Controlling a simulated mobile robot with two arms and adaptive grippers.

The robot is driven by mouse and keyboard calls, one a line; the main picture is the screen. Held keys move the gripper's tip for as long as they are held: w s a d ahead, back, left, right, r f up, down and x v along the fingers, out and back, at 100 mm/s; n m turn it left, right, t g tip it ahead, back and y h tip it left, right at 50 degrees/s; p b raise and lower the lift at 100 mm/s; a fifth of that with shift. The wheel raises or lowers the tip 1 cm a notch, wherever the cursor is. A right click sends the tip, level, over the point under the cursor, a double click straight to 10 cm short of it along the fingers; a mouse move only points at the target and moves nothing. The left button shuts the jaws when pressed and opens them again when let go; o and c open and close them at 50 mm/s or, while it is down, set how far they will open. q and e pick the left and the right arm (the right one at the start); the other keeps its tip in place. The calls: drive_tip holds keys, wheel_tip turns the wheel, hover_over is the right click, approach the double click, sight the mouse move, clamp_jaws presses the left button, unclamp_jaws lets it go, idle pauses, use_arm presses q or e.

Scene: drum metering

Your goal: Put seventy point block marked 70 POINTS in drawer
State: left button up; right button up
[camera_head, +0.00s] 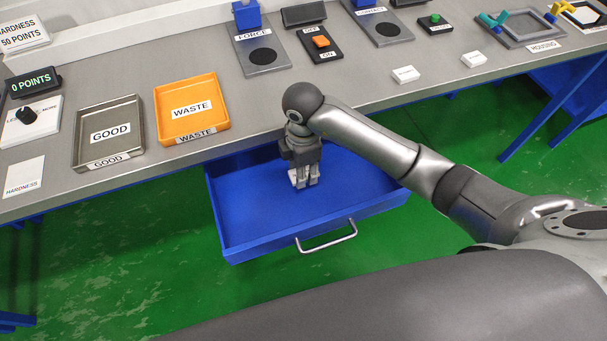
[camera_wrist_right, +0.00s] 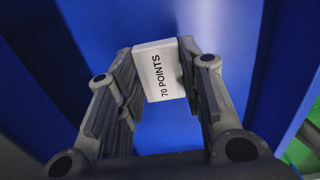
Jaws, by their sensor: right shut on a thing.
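The white block marked 70 POINTS (camera_wrist_right: 160,72) is between the fingers of my right gripper (camera_wrist_right: 158,80) in the right wrist view. The right gripper is shut on it. In the head view my right gripper (camera_head: 304,181) points down inside the open blue drawer (camera_head: 250,244), and a small white part of the block (camera_head: 293,177) shows at its fingers. I cannot tell whether the block touches the drawer floor. The drawer is pulled out under the bench and its floor looks otherwise empty. My left gripper is not in view.
The drawer has a metal handle (camera_head: 327,236) at its front. On the grey bench stand a GOOD tray (camera_head: 80,148), an orange WASTE tray (camera_head: 221,104) and a 0 POINTS display (camera_head: 33,82). Two small white blocks (camera_head: 405,74) (camera_head: 472,57) lie near the bench edge.

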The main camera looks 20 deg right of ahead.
drive_tip(key=shift+s+f, duration=0.1)
drive_tip(key=shift+f, duration=1.3)
drive_tip(key=shift+f, duration=0.15)
drive_tip(key=o, duration=0.9)
wheel_tip(320, 180, up, 12)
drive_tip(key=shift+r+p, duration=0.2)
drive_tip(key=shift+p, duration=0.2)
